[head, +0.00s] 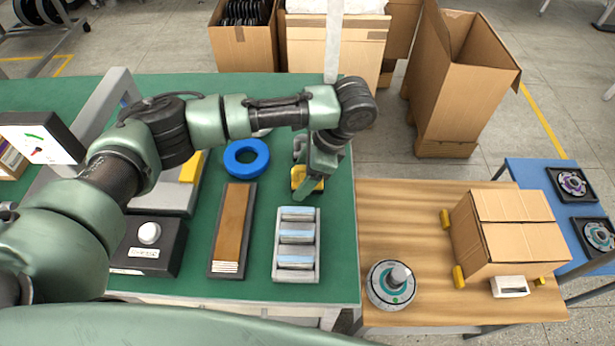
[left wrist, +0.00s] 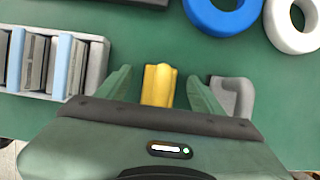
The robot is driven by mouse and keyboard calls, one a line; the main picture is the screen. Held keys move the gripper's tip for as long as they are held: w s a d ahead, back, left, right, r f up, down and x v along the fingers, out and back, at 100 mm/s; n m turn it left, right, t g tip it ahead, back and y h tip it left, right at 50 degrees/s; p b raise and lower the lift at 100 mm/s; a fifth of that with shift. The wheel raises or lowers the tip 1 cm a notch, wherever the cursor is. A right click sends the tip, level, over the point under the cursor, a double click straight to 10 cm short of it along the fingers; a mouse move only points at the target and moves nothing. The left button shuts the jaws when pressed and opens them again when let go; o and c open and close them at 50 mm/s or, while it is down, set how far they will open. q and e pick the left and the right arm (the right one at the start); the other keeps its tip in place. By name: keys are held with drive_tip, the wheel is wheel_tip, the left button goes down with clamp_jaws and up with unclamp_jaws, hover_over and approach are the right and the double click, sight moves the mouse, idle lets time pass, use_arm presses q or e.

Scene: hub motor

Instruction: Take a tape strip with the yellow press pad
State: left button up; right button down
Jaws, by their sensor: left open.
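The yellow press pad (head: 298,174) is on the green table near its right edge, partly hidden by my left gripper (head: 311,178) in the head view. In the left wrist view, the pad (left wrist: 158,86) lies between the two open fingers of my left gripper (left wrist: 160,74), with a gap on each side. A brown board (head: 234,218) with thin white strips (head: 228,267) at its near end lies left of a grey tray; I cannot tell whether these are tape strips. My right gripper is not in view.
The grey tray (head: 281,243) holds blue and grey blocks. A blue ring (head: 246,169) lies behind the board. A grey curved piece (left wrist: 235,95) is close beside the right finger. A wooden table with a carton (head: 510,245) and a round motor (head: 390,290) stands right.

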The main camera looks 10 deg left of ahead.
sight(302, 166)
use_arm(q)
drive_tip(key=shift+f, duration=0.1)
drive_tip(key=shift+c, duration=0.4)
clamp_jaws()
wheel_tip(302, 166, up, 20)
drive_tip(key=p, duration=0.2)
idle(0.3)
